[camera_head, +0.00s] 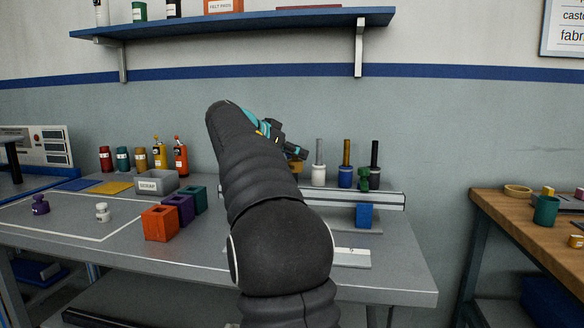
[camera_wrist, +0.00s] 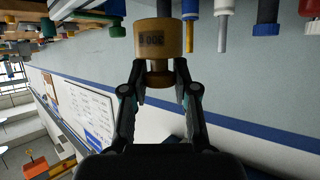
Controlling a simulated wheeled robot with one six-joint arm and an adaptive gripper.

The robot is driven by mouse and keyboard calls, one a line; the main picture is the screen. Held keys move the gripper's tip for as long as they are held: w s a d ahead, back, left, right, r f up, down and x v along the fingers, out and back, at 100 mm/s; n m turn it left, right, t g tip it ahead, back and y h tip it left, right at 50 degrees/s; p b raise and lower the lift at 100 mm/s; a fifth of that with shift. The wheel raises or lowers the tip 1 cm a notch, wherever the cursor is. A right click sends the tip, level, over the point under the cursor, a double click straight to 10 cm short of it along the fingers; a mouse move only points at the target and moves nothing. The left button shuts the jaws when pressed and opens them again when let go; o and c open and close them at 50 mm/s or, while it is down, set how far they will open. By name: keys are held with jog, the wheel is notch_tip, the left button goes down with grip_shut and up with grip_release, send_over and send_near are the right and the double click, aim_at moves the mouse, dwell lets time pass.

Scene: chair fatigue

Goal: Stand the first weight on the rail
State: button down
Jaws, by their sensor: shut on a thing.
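A yellow-brown weight (camera_wrist: 162,38) with a dark printed label hangs from my gripper (camera_wrist: 158,88), whose fingers are shut on its narrow knob. In the head view the weight (camera_head: 296,166) shows only partly behind my arm, and my gripper (camera_head: 295,150) is just above it. The pale rail (camera_head: 385,198) runs across the back right of the grey bench, near the weight. I cannot tell whether the weight touches the rail. A green weight (camera_head: 364,180) appears at the rail, right of my gripper. Purple (camera_head: 40,205) and white (camera_head: 102,213) weights stand at the left of the bench.
Upright rods with white (camera_head: 319,175) and blue (camera_head: 345,177) bases stand behind the rail. A blue block (camera_head: 364,215) sits below it. Orange (camera_head: 160,223), purple and green open boxes stand left of my arm. The bench's right front is mostly clear.

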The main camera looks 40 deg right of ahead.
aim_at(291, 167)
jog(key=shift+w+f, duration=0.35)
jog(key=shift+w, duration=0.3)
jog(key=shift+f, duration=2)
jog(key=shift+f+b, duration=0.15)
jog(key=shift+b, duration=0.2)
jog(key=c, duration=0.9)
grip_release()
jog(key=shift+a+r+p, duration=0.1)
jog(key=shift+r+p, duration=0.15)
jog(key=shift+p, duration=0.1)
jog(key=v, duration=1.2)
jog(key=shift+f+b, duration=0.15)
jog(key=shift+b, duration=0.2)
